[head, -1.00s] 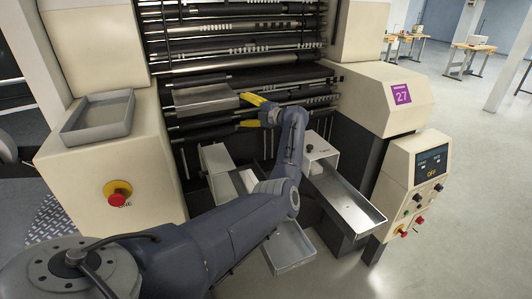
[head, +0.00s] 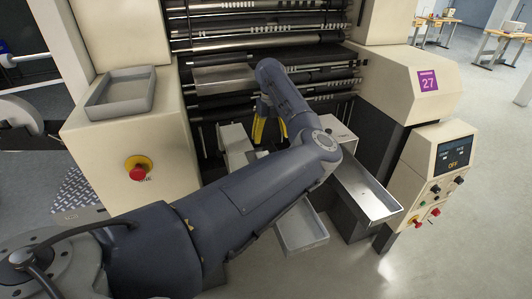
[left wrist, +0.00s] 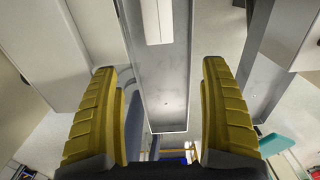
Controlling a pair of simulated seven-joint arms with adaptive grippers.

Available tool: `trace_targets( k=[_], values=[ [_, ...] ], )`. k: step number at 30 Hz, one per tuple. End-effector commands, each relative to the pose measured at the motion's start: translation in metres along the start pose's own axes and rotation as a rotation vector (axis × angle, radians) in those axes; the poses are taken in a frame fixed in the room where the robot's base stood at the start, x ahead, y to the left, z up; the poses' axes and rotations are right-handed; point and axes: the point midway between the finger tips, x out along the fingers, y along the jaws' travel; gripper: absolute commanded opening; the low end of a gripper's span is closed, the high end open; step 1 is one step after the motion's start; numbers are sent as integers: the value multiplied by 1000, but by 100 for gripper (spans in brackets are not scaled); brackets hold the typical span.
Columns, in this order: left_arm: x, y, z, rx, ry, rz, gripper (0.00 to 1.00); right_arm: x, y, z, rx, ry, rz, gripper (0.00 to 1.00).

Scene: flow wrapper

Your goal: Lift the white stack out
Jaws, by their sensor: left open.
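The white stack (left wrist: 157,20) lies in a narrow metal tray (left wrist: 165,95) at the top of the left wrist view, and its upper end is cut off. In the head view, the arm hides most of the stack, and the tray's front end (head: 302,235) shows below the arm. My left gripper (head: 270,130) is open, with its yellow fingers pointing down above the tray area. In the left wrist view, its fingers (left wrist: 159,115) are on either side of the tray, with nothing between the pads. My right gripper is not in view.
A second metal chute (head: 368,195) slopes forward at the right. The machine's rollers (head: 265,50) stand behind the arm. A grey tray (head: 120,93) rests on the left cabinet, above a red button (head: 138,172). A control panel (head: 452,157) stands at the right.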

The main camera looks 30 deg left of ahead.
Motion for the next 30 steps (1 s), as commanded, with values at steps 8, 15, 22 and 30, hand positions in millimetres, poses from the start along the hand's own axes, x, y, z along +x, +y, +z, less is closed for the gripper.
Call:
trace_targets(
  k=[8, 15, 22, 30],
  values=[
    [40, 2, 0, 1, 1, 6, 80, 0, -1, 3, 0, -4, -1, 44],
    [81, 2, 0, 2, 1, 7, 80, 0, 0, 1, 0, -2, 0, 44],
    [118, 3, 1, 1, 0, 8, 80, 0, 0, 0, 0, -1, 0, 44],
    [151, 2, 1, 2, 0, 6, 80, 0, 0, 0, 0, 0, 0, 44]
  ],
)
